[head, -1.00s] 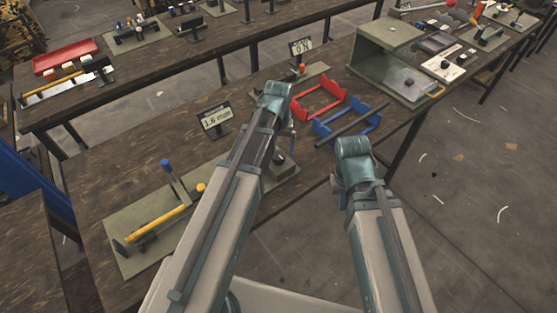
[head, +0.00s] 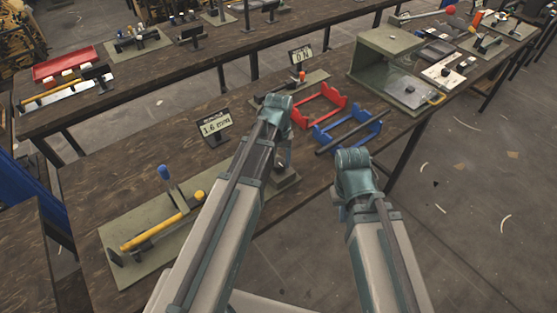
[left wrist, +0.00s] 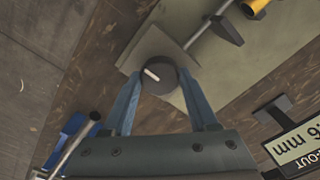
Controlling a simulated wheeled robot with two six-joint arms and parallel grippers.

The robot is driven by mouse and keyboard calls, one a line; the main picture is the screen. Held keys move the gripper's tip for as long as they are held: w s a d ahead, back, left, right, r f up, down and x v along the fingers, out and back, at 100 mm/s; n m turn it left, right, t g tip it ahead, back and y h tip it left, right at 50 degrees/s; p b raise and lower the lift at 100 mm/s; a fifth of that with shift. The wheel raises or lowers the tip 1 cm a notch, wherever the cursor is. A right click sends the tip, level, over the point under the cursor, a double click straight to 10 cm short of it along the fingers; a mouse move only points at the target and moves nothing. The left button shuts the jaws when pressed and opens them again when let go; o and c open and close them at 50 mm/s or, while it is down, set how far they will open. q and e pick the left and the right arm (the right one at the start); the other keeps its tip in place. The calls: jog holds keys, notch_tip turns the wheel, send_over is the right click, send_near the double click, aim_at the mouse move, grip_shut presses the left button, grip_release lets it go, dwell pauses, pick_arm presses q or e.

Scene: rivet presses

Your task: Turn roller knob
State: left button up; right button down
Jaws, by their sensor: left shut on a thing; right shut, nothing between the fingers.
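The roller knob (left wrist: 160,76) is a round black knob with a white pointer line, on a square grey-green plate (left wrist: 152,46). In the left wrist view my left gripper (left wrist: 162,82) has one blue finger on each side of it and is shut on it. The pointer line lies aslant. In the head view my left gripper (head: 284,158) reaches down at the base plate (head: 287,180), and my wrist and the gripper hide the knob. My right gripper (head: 340,193) is shut and empty, mostly hidden below its wrist, off the table's front edge.
A sign reading 1.6 mm (head: 213,125) stands behind the knob. A yellow roller (head: 152,232) and blue-tipped lever (head: 172,182) are on a green plate to the left. Red (head: 318,105) and blue (head: 350,128) stands lie to the right, with a dark rod across the blue one.

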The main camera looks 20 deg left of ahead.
pick_arm(q)
jog(key=m, duration=0.4)
jog(key=shift+m, duration=2.5)
jog(key=o, duration=1.4)
jog(key=shift+r, duration=0.15)
